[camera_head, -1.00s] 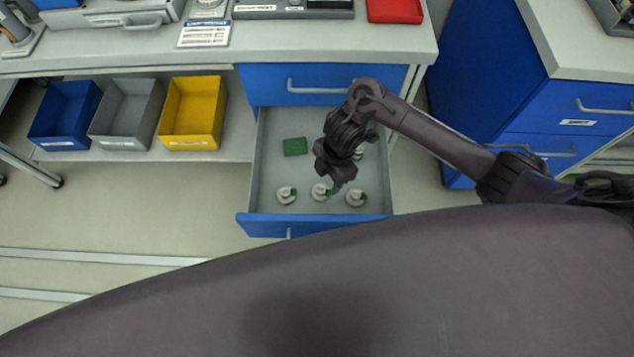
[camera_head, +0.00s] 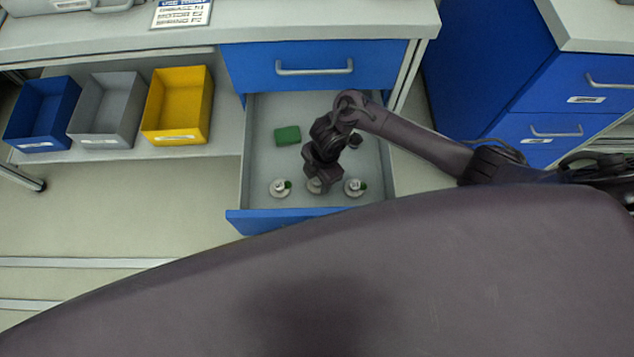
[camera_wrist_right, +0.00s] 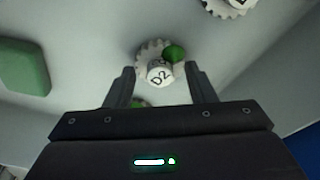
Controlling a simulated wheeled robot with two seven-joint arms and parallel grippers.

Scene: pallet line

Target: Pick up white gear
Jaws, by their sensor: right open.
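Several white gears with green parts lie in the open drawer. In the head view one gear (camera_head: 280,188) is at the left and one (camera_head: 355,187) at the right. A middle gear (camera_head: 315,186) is mostly hidden behind my right gripper (camera_head: 318,184). In the right wrist view a toothed white gear (camera_wrist_right: 153,62) with a hub marked "D2" lies just beyond and between the two open fingers of the right gripper (camera_wrist_right: 162,85). Another gear (camera_wrist_right: 228,5) is cut off at the top edge. The right gripper holds nothing. My left gripper is not in view.
The open drawer (camera_head: 258,217) also holds a green block (camera_head: 287,135), which shows in the right wrist view (camera_wrist_right: 22,67) too. A blue bin (camera_head: 42,112), a grey bin (camera_head: 106,110) and a yellow bin (camera_head: 178,105) stand on the shelf at left. A closed drawer (camera_head: 315,66) is above.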

